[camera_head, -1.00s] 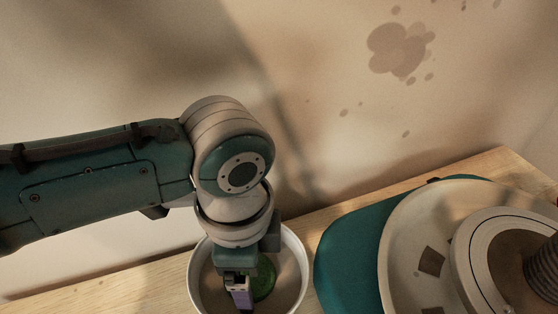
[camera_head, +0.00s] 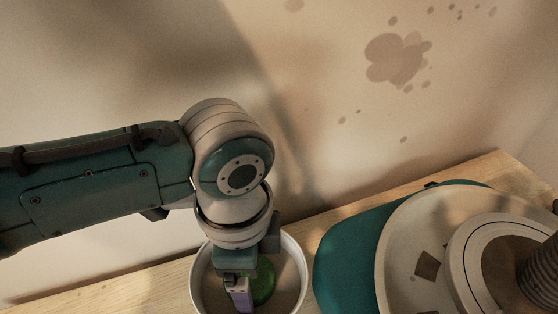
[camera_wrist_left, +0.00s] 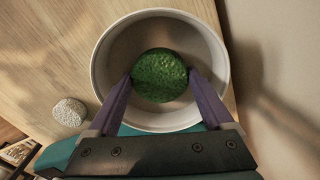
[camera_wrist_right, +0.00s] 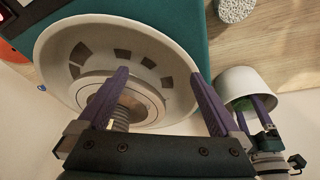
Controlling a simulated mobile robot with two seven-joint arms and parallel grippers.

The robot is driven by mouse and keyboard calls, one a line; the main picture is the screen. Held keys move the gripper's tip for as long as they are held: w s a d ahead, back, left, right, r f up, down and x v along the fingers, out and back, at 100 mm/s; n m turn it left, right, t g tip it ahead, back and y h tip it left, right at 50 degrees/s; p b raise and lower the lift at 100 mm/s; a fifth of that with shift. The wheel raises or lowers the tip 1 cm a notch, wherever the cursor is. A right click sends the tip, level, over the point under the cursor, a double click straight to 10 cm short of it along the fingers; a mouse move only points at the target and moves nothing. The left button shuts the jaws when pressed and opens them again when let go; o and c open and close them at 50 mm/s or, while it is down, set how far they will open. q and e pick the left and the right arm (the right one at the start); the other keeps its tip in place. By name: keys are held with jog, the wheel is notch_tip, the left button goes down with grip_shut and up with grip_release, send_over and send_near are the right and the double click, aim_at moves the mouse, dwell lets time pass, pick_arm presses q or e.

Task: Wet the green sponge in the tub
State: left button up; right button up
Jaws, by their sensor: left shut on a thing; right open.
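The green sponge (camera_wrist_left: 160,76) is round and sits between the two purple fingers of my left gripper (camera_wrist_left: 160,84), which is shut on it. The white tub (camera_wrist_left: 101,62) surrounds the sponge in the left wrist view. In the head view the sponge (camera_head: 264,281) shows inside the tub (camera_head: 297,262), partly hidden by my left gripper (camera_head: 240,296). I cannot tell whether the sponge touches the tub's bottom or any water. My right gripper (camera_wrist_right: 160,100) is open and empty above the pottery wheel. The tub (camera_wrist_right: 247,80) also shows at the right of the right wrist view.
The pottery wheel (camera_head: 400,250) with its pale basin and teal body stands right of the tub. A grey speckled round piece (camera_wrist_left: 70,112) lies on the wooden table (camera_wrist_left: 50,60) beside the tub. The wall rises close behind the table.

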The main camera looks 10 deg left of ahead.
notch_tip(320, 180, up, 11)
jog(key=p, duration=1)
jog(key=shift+f, duration=0.15)
jog(key=shift+f, duration=0.1)
